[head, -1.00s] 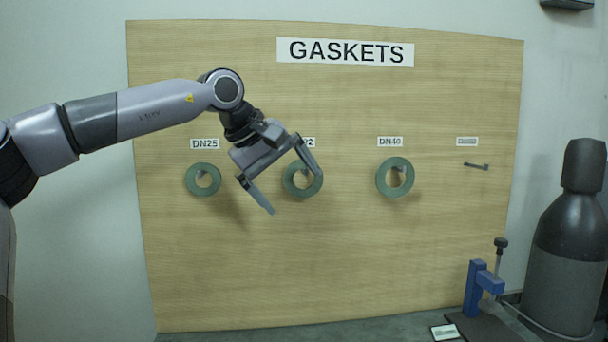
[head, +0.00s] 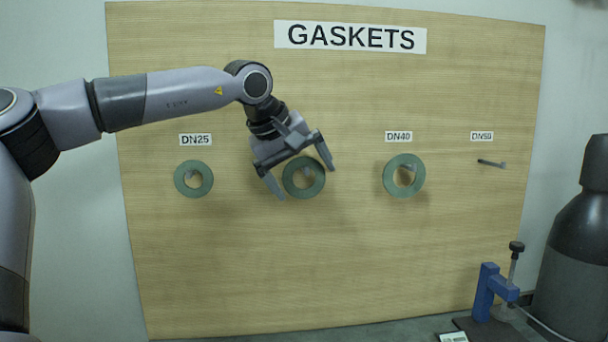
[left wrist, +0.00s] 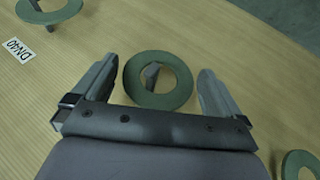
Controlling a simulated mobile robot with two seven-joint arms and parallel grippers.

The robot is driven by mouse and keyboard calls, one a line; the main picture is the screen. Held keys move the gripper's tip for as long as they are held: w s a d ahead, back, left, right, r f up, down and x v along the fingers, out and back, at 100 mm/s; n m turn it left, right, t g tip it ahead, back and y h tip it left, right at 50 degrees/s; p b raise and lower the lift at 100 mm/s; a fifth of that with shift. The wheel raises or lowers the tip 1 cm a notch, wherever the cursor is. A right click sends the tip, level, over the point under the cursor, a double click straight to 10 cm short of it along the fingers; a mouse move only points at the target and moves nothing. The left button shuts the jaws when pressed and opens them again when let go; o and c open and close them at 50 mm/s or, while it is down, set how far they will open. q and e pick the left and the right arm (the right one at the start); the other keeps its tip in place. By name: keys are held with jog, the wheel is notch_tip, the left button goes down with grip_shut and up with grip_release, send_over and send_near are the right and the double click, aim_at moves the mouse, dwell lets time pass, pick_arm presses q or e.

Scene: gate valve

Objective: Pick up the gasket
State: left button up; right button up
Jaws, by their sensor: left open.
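Three green ring gaskets hang on pegs on a wooden board. The middle gasket (head: 304,187) hangs between the other two, and its label is hidden behind my gripper. My left gripper (head: 304,184) is open, with one finger on either side of this gasket. In the left wrist view the middle gasket (left wrist: 143,80) and its peg show between the open fingertips (left wrist: 157,82), with gaps at both sides. The gasket under DN25 (head: 193,179) is to the left and the gasket under DN40 (head: 404,175) to the right. My right gripper is not in view.
The board (head: 330,270) carries a GASKETS sign (head: 350,37). The DN50 peg (head: 491,163) is bare. A blue clamp-like stand (head: 490,290) and a dark cylinder (head: 572,260) stand at lower right. The board below the gaskets is clear.

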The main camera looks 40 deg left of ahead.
pick_arm(q)
jog(key=shift+x, duration=1.05)
jog(key=c, duration=0.9)
jog(key=shift+c, duration=0.2)
jog(key=shift+r, duration=0.1)
